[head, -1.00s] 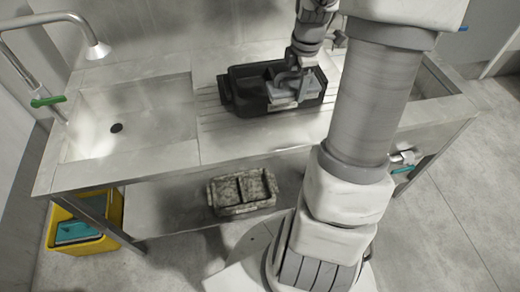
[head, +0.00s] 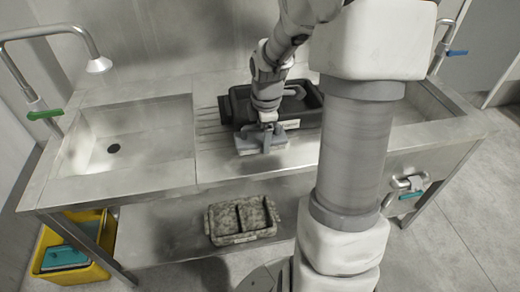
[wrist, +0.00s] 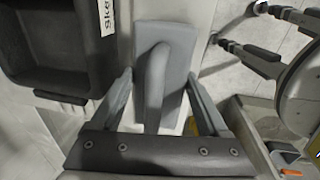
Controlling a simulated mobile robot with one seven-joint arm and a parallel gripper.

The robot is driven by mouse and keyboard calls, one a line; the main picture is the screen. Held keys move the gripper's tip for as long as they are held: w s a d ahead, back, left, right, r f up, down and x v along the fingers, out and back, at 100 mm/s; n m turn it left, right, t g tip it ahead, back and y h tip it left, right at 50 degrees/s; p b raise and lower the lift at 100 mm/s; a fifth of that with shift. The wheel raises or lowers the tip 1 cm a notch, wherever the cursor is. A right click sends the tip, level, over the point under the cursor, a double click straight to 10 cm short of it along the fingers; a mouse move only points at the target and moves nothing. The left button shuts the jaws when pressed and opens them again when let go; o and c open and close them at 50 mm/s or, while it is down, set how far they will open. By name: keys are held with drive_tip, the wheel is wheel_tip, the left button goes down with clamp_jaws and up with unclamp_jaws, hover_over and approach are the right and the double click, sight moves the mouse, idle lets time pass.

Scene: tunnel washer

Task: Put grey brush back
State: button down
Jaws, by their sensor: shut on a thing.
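My gripper (head: 267,127) is shut on the grey brush (head: 262,142), a flat grey block with a raised handle. I cannot tell whether the brush touches the counter. In the wrist view the brush (wrist: 179,40) lies between the fingers of my gripper (wrist: 153,95), handle facing the camera. The black tray (head: 233,108) has a white label on its front; it also shows at the left of the wrist view (wrist: 62,90). My arm hides part of the tray.
A sink basin (head: 140,135) is on the left, with a green-levered tap (head: 45,114). A speckled divided container (head: 241,238) sits on the lower shelf. A yellow bin (head: 98,272) stands on the floor at left. The counter between sink and tray is clear.

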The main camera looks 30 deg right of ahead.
sight(260, 147)
drive_tip(key=shift+w+a+f, duration=0.35)
drive_tip(key=shift+f, duration=0.05)
drive_tip(key=shift+f+b, duration=0.75)
drive_tip(key=shift+f, duration=1.1)
drive_tip(key=shift+f, duration=0.2)
unclamp_jaws()
drive_tip(key=r+p, duration=0.1)
drive_tip(key=r, duration=0.3)
drive_tip(key=s+r+p, duration=0.1)
drive_tip(key=r, duration=0.3)
drive_tip(key=r+p, duration=0.1)
drive_tip(key=r, duration=0.3)
drive_tip(key=shift+s+a+r, duration=0.15)
drive_tip(key=shift+s, duration=0.25)
